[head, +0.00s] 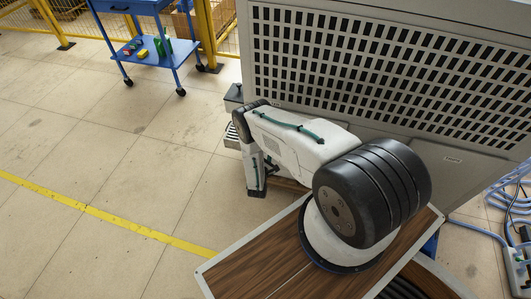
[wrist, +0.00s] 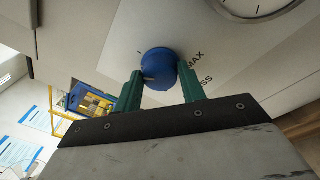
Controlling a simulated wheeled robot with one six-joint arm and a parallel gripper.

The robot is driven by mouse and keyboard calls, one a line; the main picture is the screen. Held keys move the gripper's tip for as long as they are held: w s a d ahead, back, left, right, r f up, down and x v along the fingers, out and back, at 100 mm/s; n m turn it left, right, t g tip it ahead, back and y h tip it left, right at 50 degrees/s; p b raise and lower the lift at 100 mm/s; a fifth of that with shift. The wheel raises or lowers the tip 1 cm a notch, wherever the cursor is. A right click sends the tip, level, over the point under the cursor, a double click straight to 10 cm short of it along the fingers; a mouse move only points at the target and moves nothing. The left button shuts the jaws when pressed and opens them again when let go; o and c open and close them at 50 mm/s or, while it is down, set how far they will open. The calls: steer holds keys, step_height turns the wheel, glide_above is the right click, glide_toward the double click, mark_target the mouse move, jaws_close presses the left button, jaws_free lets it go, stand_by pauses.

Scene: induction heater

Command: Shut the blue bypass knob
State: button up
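The blue bypass knob (wrist: 158,66) is a round blue cap on a pale panel in the wrist view, with the printed letters "MAX" and "SS" to its right. My gripper (wrist: 162,74) has two green fingers, one on each side of the knob. The gap between the fingertips matches the knob's width, and both tips appear to touch its sides. The knob's pointer is not clear; a small light mark shows on its lower left. The knob does not show in the head view, where my arm reaches down beside the heater cabinet (head: 380,75).
A round gauge (wrist: 255,5) is cut off at the panel's top right in the wrist view. In the head view, a blue cart (head: 150,50) with small coloured items stands at the back left. Open tiled floor with a yellow line (head: 100,214) lies to the left.

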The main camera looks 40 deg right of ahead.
steer(key=n, duration=0.6)
steer(key=n+g, duration=0.1)
steer(key=n, duration=0.5)
steer(key=n+g, duration=0.1)
steer(key=n, duration=0.6)
steer(key=shift+w+a+r, duration=0.1)
steer(key=shift+w+a, duration=0.1)
steer(key=shift+a, duration=0.05)
steer(key=shift+n+g+h, duration=0.3)
steer(key=shift+n+g, duration=0.1)
stand_by(0.4)
steer(key=o, duration=1)
